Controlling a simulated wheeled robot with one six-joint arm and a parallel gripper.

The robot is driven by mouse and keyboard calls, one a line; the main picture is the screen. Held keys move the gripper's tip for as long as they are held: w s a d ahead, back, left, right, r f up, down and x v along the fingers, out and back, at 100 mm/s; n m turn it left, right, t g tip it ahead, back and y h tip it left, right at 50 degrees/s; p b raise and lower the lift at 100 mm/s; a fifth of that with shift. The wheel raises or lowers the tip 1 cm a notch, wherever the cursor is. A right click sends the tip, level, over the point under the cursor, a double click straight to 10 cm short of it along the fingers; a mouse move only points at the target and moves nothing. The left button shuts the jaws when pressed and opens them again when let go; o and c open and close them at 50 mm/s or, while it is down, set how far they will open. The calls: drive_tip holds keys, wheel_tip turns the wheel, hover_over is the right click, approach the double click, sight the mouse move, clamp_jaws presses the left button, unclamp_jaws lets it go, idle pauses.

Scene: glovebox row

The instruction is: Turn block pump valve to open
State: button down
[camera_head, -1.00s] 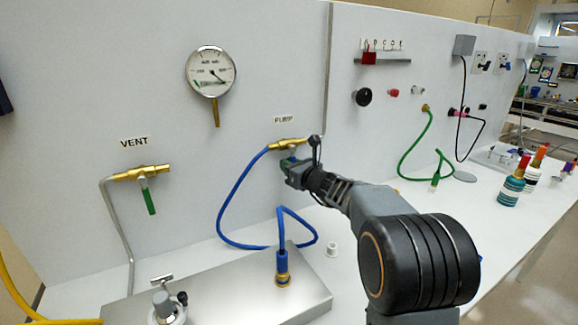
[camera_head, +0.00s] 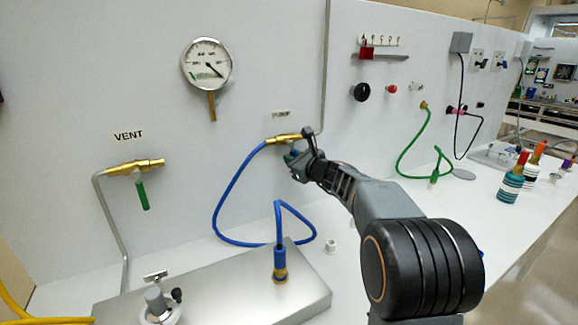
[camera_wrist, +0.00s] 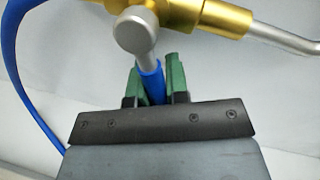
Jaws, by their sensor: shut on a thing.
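The pump valve (camera_head: 285,139) is a brass fitting on the white panel under the PUMP label (camera_head: 281,114). In the wrist view its brass body (camera_wrist: 215,15) is at the top, with a grey stem (camera_wrist: 136,32) and a blue handle (camera_wrist: 152,80) pointing down. My gripper (camera_wrist: 157,78) has its green-padded fingers either side of the blue handle and is shut on it. In the head view my gripper (camera_head: 293,157) is just below the valve and hides most of the handle.
A blue hose (camera_head: 228,190) loops from the valve to a metal box (camera_head: 215,290) on the bench. The vent valve (camera_head: 136,167) with a green handle is at left. A gauge (camera_head: 206,64) hangs above. A green hose (camera_head: 413,150) is at right.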

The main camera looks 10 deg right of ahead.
drive_tip(key=shift+w+d+r+n+g+h+b, duration=0.1)
drive_tip(key=shift+d+r+n+h+b, duration=0.25)
drive_tip(key=shift+n, duration=0.6)
drive_tip(key=shift+w+d+r+n+g+h+b, duration=0.15)
drive_tip(key=shift+d+n+b, duration=0.3)
drive_tip(key=shift+n, duration=0.45)
drive_tip(key=shift+w+d+r+n+g+h+b, duration=0.1)
drive_tip(key=shift+d+r+n+b, duration=0.35)
drive_tip(key=shift+n, duration=0.5)
drive_tip(key=shift+d, duration=0.1)
drive_tip(key=c, duration=1.1)
unclamp_jaws()
